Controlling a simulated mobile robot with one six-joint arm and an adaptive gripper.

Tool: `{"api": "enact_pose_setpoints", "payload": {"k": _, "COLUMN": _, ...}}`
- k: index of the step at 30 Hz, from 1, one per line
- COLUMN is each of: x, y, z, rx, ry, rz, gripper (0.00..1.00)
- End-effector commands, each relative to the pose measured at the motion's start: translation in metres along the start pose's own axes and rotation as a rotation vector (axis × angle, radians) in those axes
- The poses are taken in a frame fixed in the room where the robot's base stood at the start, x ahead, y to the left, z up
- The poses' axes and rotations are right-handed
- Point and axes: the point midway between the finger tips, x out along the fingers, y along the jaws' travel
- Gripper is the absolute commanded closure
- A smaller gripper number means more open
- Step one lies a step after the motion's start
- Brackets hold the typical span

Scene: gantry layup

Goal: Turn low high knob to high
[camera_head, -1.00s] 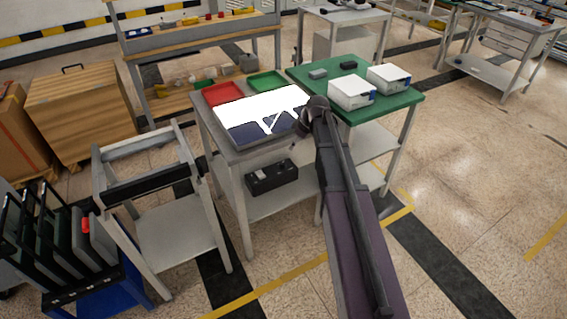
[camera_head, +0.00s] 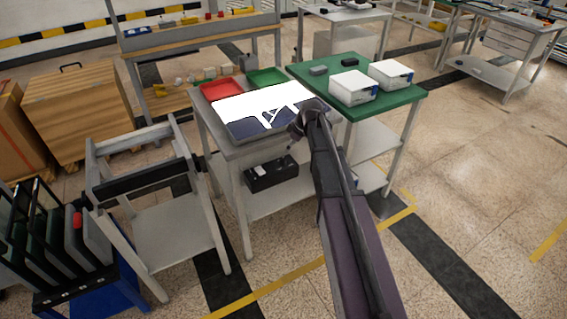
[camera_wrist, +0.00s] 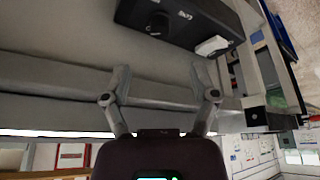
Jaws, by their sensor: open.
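A black box (camera_head: 272,175) sits on the lower shelf of the metal table in the head view, below the bright panel. In the wrist view the black box (camera_wrist: 205,18) is at the top, and its face carries a round black knob (camera_wrist: 157,23) beside small white markings. The markings are too small to read, so I cannot tell the knob's setting. My gripper (camera_wrist: 160,92) is open and empty, with its fingers spread and apart from the knob.
The metal table's lower shelf (camera_head: 270,203) has bare room beside the box. A white piece (camera_wrist: 212,46) is on the box. A bright panel (camera_head: 262,108) lies on top. A green table (camera_head: 395,103) stands right, an empty frame cart (camera_head: 180,240) left.

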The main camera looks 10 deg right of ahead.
Motion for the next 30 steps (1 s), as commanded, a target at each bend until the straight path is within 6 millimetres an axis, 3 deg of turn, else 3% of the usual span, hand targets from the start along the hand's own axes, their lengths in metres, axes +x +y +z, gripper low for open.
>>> {"api": "enact_pose_setpoints", "payload": {"k": 21, "x": 0.064, "y": 0.000, "z": 0.001, "rx": 0.000, "ry": 0.000, "rz": 0.000, "gripper": 0.24}}
{"api": "enact_pose_setpoints", "payload": {"k": 30, "x": 0.081, "y": 0.000, "z": 0.001, "rx": 0.000, "ry": 0.000, "rz": 0.000, "gripper": 0.24}}
